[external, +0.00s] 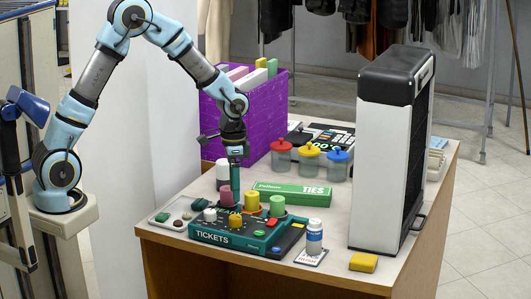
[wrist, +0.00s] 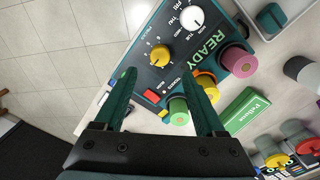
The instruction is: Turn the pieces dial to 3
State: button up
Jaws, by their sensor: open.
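The teal ticket machine (external: 215,239), marked TICKETS, sits at the near left of the counter. A yellow dial (external: 235,221) with small numbers around it shows close up in the wrist view (wrist: 160,55). Its exact setting is too small to read surely. A white dial (external: 209,215) ringed by day names sits beside it, also in the wrist view (wrist: 191,18). My gripper (external: 235,182) is open and empty above the machine, pointing down. In the wrist view the yellow dial lies just beyond and between my fingertips (wrist: 155,73), apart from them.
Pink (external: 225,196), yellow (external: 252,201) and green (external: 277,206) spools stand close behind the dials. A green ties box (external: 288,193) lies behind. A small bottle (external: 314,237), a yellow block (external: 363,262) and a tall white-and-black unit (external: 382,160) stand to the right.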

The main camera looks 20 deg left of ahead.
jog(key=shift+r, duration=1.6)
jog(key=shift+a, duration=0.15)
jog(key=s+a+n, duration=0.2)
jog(key=a+n, duration=0.1)
jog(key=a, duration=0.6)
jog(key=s+a+n+t, duration=0.1)
jog(key=s+a+n, duration=0.1)
jog(key=a, duration=0.7)
jog(key=s+a+n+t, duration=0.1)
jog(key=a+n, duration=0.4)
jog(key=a, duration=0.4)
jog(key=shift+s+a+f, duration=0.2)
jog(key=shift+s+a, duration=0.05)
jog(key=shift+s, duration=0.15)
